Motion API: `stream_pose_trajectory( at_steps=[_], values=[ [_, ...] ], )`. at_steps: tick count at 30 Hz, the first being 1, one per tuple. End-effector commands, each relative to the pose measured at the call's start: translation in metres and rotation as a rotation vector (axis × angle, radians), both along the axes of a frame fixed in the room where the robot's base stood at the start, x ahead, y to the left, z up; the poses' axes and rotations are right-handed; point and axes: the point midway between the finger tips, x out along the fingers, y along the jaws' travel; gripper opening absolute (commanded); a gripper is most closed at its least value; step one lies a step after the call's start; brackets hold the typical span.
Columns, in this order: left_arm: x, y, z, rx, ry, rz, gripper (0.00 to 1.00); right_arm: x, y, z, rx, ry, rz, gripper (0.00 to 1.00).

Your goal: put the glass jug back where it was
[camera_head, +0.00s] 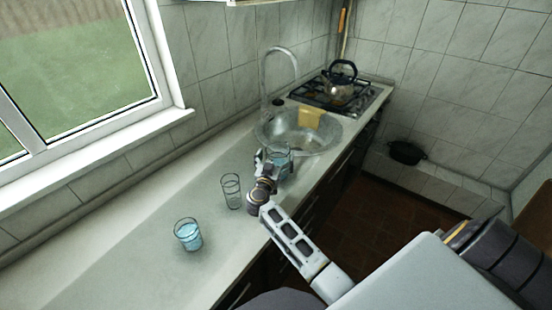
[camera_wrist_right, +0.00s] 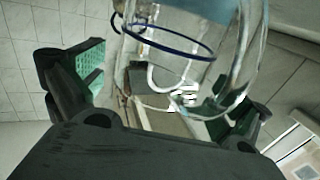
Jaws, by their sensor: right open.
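The glass jug (camera_head: 281,160) is clear with a bluish tint and stands near the front edge of the counter, just before the sink. In the right wrist view the glass jug (camera_wrist_right: 180,40) fills the upper middle, with a dark blue ring and a curved clear part on its right. My right gripper (camera_head: 268,160) is beside the jug in the head view and partly hides it. In the right wrist view my right gripper (camera_wrist_right: 158,95) has its fingers spread apart, with the jug between or just beyond them. I cannot tell whether they touch it. My left gripper is not in view.
An empty glass (camera_head: 231,191) and a glass with blue contents (camera_head: 188,235) stand on the counter (camera_head: 135,250). Behind the jug are the sink (camera_head: 325,143), a yellow cloth (camera_head: 310,117), the faucet (camera_head: 265,80) and a kettle (camera_head: 340,88) on the stove (camera_head: 362,99).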

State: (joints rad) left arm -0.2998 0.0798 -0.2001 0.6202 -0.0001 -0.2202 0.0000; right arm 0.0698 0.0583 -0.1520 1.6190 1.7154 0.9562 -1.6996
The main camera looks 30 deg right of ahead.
Motion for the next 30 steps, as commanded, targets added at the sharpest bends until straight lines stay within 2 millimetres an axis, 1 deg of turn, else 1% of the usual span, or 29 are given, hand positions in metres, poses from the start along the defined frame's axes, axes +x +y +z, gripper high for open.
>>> stream_pose_trajectory(
  at_steps=[8,24,30],
  values=[
    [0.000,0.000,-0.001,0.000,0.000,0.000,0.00,-0.013,0.014,0.000,0.001,0.001,0.001,1.00],
    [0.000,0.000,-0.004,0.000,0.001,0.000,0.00,-0.063,0.065,0.000,0.003,0.000,0.000,1.00],
    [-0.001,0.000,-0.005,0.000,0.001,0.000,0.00,-0.078,0.080,0.000,0.001,0.000,0.000,1.00]
  ],
)
